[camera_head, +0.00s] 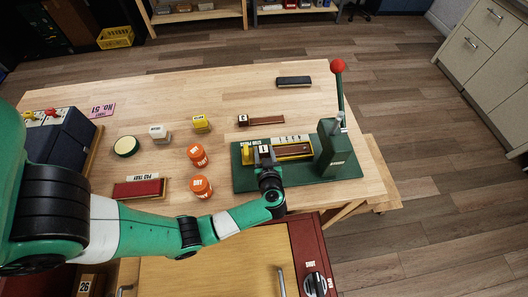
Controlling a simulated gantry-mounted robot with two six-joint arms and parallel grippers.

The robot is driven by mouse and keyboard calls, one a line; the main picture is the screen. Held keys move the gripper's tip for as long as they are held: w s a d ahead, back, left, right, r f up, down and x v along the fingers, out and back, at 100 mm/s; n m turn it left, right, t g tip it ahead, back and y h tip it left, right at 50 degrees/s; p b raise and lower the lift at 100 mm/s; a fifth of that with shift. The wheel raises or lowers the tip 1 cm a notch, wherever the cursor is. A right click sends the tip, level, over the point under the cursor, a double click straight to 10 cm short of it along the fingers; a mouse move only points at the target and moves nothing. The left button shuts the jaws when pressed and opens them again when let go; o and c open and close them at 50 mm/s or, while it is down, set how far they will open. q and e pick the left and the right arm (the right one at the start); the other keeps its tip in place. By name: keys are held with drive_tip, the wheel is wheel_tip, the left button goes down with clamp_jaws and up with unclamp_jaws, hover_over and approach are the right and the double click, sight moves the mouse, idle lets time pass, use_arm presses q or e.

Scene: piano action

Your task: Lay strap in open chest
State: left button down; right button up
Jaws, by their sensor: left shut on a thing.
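My left arm reaches in from the left, and my left gripper (265,161) is at the left part of a green press fixture (250,182). It is shut on a small part there, which the fingers mostly hide; I cannot tell whether it is the strap. Beside the gripper, a brown bar and yellow pieces lie on the fixture. I cannot make out an open chest for certain. A dark red cabinet (308,248) with a black knob is at the bottom, beside a tan wooden panel (190,268) with metal handles. My right gripper is not in view.
The fixture's upright lever has a red ball (337,66).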

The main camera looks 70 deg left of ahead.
use_arm(q)
drive_tip(key=shift+c, duration=1.7)
unclamp_jaws()
drive_tip(key=shift+f, duration=0.1)
drive_tip(key=shift+f, duration=0.1)
drive_tip(key=shift+f+b, duration=0.2)
drive_tip(key=shift+b, duration=0.6)
drive_tip(key=d+r+p, duration=0.2)
drive_tip(key=shift+s+d+r, duration=0.25)
drive_tip(key=shift+s+d, duration=0.1)
drive_tip(key=shift+d, duration=0.05)
drive_tip(key=p+v, duration=0.1)
drive_tip(key=v, duration=0.1)
drive_tip(key=p+v, duration=0.1)
drive_tip(key=v, duration=0.1)
drive_tip(key=p+v, duration=0.1)
drive_tip(key=v, duration=0.2)
drive_tip(key=shift+s+d+f, duration=0.15)
drive_tip(key=shift+d+f, duration=0.05)
drive_tip(key=shift+f, duration=0.05)
drive_tip(key=shift+s+d+r, duration=0.1)
drive_tip(key=shift+s+d, duration=0.05)
drive_tip(key=shift+d, duration=0.35)
